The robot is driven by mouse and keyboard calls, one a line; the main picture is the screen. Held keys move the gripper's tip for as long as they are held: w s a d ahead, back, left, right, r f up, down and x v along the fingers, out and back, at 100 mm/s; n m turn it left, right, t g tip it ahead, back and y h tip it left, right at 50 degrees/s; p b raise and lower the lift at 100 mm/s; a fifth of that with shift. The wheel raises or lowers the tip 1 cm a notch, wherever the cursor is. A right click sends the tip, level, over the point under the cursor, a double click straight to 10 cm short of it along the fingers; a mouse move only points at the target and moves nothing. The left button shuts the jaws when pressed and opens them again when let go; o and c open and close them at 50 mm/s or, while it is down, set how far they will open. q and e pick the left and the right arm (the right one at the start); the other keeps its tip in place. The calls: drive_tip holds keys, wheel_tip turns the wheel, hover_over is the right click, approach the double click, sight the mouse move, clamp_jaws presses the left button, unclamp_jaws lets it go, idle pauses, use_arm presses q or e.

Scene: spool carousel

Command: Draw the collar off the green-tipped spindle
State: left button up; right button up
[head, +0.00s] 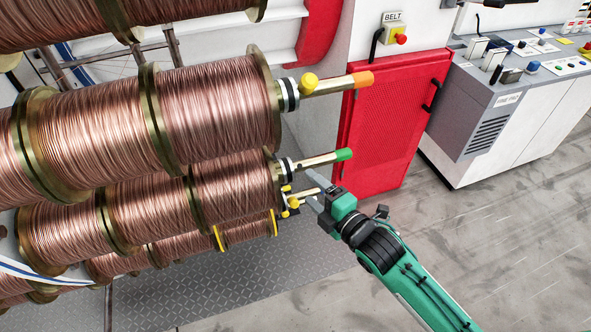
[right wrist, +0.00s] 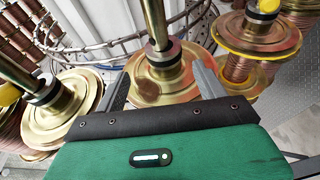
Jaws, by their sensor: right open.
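The green-tipped spindle (head: 325,159) sticks out of a copper-wire spool (head: 232,188) in the head view. Its collar (head: 286,166), a dark and pale ring, sits at the spool's end flange. My right gripper (head: 316,202) is open and empty, below and to the right of that collar, close to a lower spindle's end. In the right wrist view, the right gripper (right wrist: 163,88) has its fingers spread, with a spindle and dark collar (right wrist: 160,55) showing beyond, between them. That spindle's tip is out of frame, so I cannot tell its colour. My left gripper is not in view.
An orange-tipped spindle (head: 338,84) with a yellow knob (head: 309,82) is above. Small yellow knobs (head: 293,203) crowd the lower spindle. A red cabinet (head: 393,125) and a grey control console (head: 497,100) stand behind. Floor at right is clear.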

sight(327, 163)
drive_tip(key=p+x, duration=0.2)
drive_tip(key=x, duration=0.7)
drive_tip(key=shift+r, duration=0.1)
drive_tip(key=shift+w+a+f+p, duration=0.2)
drive_tip(key=shift+w+a+p, duration=0.15)
drive_tip(key=shift+w, duration=0.1)
drive_tip(key=shift+c, duration=0.4)
drive_tip(key=shift+r, duration=0.1)
drive_tip(key=c, duration=1)
drive_tip(key=shift+w+d, duration=0.45)
drive_tip(key=shift+d, duration=1)
drive_tip(key=shift+w+d, duration=0.45)
drive_tip(key=shift+d, duration=1)
drive_tip(key=shift+w+d, duration=0.4)
drive_tip(key=shift+d, duration=1.05)
drive_tip(key=shift+w+d+b, duration=0.15)
drive_tip(key=shift+w+d, duration=0.3)
drive_tip(key=shift+d, duration=1)
drive_tip(key=shift+w+d+b, duration=0.15)
drive_tip(key=shift+w+d, duration=0.35)
drive_tip(key=shift+d, duration=0.9)
drive_tip(key=shift+w+d+b, duration=0.15)
drive_tip(key=shift+w+d, duration=0.3)
drive_tip(key=shift+d, duration=1)
